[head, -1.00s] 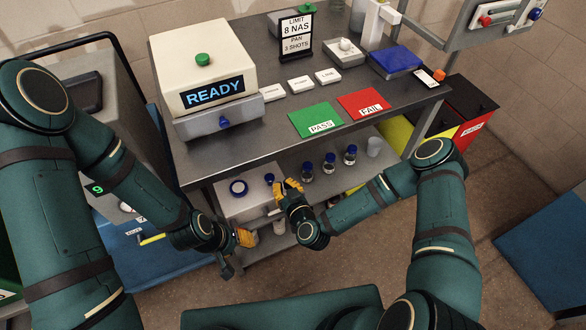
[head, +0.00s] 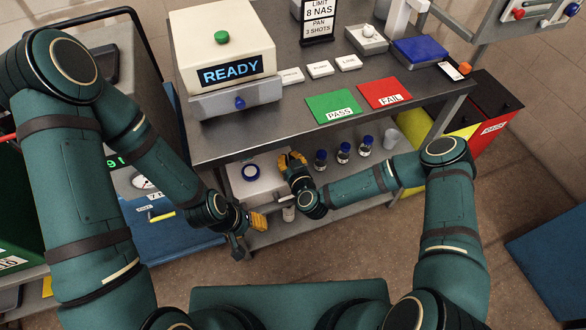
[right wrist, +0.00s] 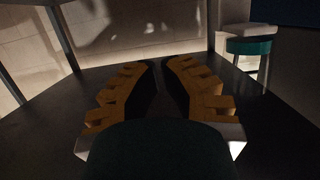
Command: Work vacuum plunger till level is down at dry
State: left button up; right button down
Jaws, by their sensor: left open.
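I cannot pick out a vacuum plunger or a liquid level with certainty. My left gripper (head: 258,221) is open at the shelf's front edge. My right gripper (head: 292,160) is over the shelf, right of the blue ring. In the right wrist view its yellow fingers (right wrist: 160,75) are apart, with nothing visible between them.
Several blue-capped bottles (head: 343,152) stand on the lower shelf, right of my right gripper. The bench above holds a machine reading READY (head: 230,70), a green PASS mat (head: 333,104) and a red FAIL mat (head: 384,93). The bench edge overhangs the shelf.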

jog(key=x, duration=0.3)
jog(key=shift+w+a+f+b, duration=0.1)
jog(key=shift+w+f+b, duration=0.1)
jog(key=shift+b, duration=0.1)
notch_tip(320, 180, down, 2)
jog(key=shift+s+f+b, duration=0.1)
jog(key=shift+f+b, duration=0.15)
jog(key=shift+b, duration=0.15)
jog(key=shift+f, duration=0.55)
pick_arm(q)
jog(key=shift+w+f, duration=0.2)
jog(key=shift+f, duration=0.8)
